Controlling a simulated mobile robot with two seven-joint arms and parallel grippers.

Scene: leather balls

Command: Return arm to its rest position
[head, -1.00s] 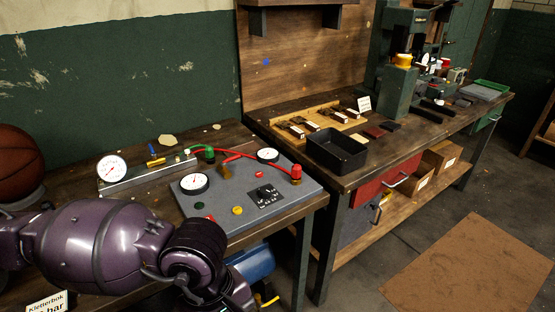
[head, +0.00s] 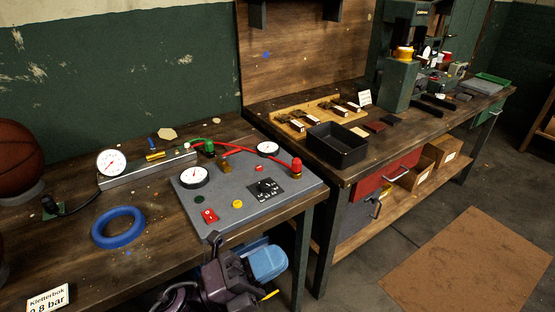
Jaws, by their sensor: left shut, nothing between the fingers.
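My left arm is low at the bottom centre of the head view, in front of the workbench's front edge. My left gripper (head: 214,241) points up there, shut and empty, just below the grey control panel (head: 226,209). It appears apart from the balls and the bench items. A brown leather basketball (head: 18,160) rests on a grey ring-shaped stand at the left edge. My right gripper is out of view.
A blue ring (head: 119,241) lies on the near bench, with a pressure gauge bar (head: 150,172) behind it. A blue cylinder (head: 267,262) is below the bench beside my gripper. A black tray (head: 337,158) sits on the second bench.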

